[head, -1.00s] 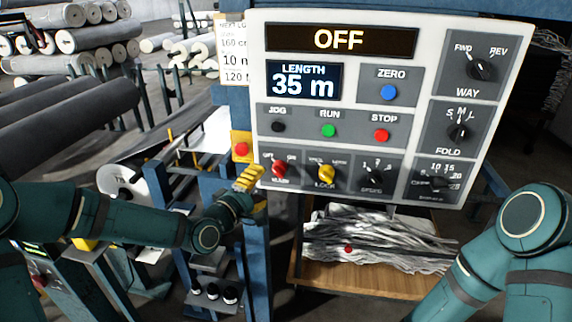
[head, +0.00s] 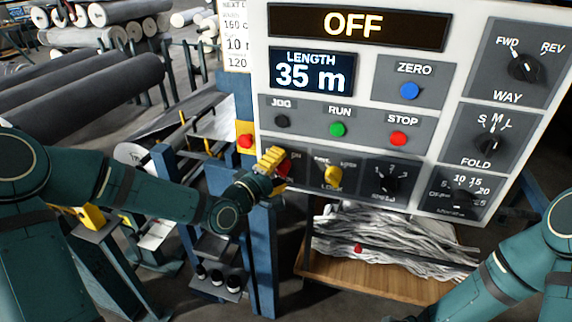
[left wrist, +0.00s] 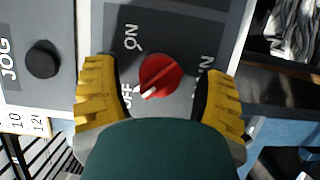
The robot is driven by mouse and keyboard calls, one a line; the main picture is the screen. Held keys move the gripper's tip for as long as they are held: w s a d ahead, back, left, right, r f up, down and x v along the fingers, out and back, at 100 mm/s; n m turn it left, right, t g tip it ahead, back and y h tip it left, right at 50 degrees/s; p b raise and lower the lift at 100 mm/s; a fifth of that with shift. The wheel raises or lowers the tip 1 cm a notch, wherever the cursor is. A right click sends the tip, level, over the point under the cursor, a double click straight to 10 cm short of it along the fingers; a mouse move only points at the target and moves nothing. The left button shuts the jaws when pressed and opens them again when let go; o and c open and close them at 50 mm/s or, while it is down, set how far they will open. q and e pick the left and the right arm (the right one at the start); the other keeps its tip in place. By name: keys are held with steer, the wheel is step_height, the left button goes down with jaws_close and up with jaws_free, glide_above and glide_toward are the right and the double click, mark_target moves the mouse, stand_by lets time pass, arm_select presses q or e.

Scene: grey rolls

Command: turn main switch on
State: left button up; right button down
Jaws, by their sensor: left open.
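The main switch is a red rotary knob (left wrist: 161,78) on the control panel (head: 362,105). In the left wrist view its white pointer mark is toward OFF, and ON is printed beyond it. In the head view the red knob (head: 285,168) is partly hidden by my left gripper (head: 279,163). The yellow fingers of the left gripper (left wrist: 160,95) are open, one on each side of the knob, with gaps between them and it. The display (head: 357,26) reads OFF. My right arm shows at the lower right of the head view, but its gripper is out of view.
Near the red knob are a yellow lock knob (head: 333,175), a black JOG button (head: 282,121) and a red button on a yellow box (head: 245,140). A wooden shelf (head: 370,283) with grey scraps is below the panel. Grey rolls (head: 90,90) lie at the left.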

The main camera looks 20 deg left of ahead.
arm_select(q)
jaws_close()
